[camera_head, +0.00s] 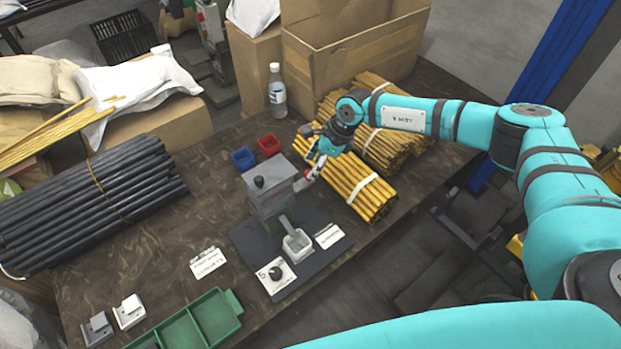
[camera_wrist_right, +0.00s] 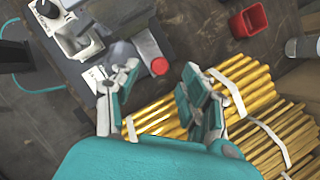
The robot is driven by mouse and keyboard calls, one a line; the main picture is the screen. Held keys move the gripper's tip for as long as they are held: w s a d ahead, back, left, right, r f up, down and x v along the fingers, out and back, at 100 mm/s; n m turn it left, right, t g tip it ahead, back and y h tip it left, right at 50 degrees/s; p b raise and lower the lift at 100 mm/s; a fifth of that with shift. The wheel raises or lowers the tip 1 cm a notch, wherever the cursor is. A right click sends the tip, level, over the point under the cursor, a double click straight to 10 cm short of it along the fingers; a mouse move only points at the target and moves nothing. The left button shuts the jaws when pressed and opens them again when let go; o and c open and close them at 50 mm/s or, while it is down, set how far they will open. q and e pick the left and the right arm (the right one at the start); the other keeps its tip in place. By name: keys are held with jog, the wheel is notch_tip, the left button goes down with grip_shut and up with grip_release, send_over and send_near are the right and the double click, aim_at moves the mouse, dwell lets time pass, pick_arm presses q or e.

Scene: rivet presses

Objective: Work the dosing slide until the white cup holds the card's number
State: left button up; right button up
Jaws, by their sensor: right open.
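The dosing unit (camera_head: 270,192) is a grey box on a dark base plate (camera_head: 318,262). A grey chute (camera_head: 287,223) slopes from it to the white cup (camera_head: 297,243), which also shows in the right wrist view (camera_wrist_right: 69,40). The cup's contents are too small to tell. In the right wrist view the slide's red end (camera_wrist_right: 159,66) lies between and just beyond my right gripper's fingertips (camera_wrist_right: 158,82). The right gripper is open, beside the unit in the head view (camera_head: 308,160). White cards (camera_head: 330,236) (camera_head: 206,262) have unreadable print. My left gripper is out of view.
A black knob (camera_head: 275,272) sits on a white plate in front of the cup. Blue (camera_head: 243,158) and red (camera_head: 268,145) bins stand behind the unit. Yellow rod bundles (camera_head: 365,195) lie close under my right arm. A green tray (camera_head: 212,318) is at the front.

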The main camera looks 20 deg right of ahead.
aim_at(308, 172)
jog(key=shift+b+x, duration=0.35)
jog(key=shift+x, duration=0.7)
jog(key=shift+w+a+f+b, duration=0.1)
jog(key=shift+a+f+b, duration=0.1)
jog(key=shift+f+b, duration=0.25)
jog(key=c, duration=0.7)
jog(key=shift+c, duration=1)
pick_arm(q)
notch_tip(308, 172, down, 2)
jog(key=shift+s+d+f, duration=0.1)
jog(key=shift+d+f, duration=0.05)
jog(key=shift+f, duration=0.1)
pick_arm(e)
grip_shut()
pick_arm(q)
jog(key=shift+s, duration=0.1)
pick_arm(e)
jog(key=shift+a, duration=0.1)
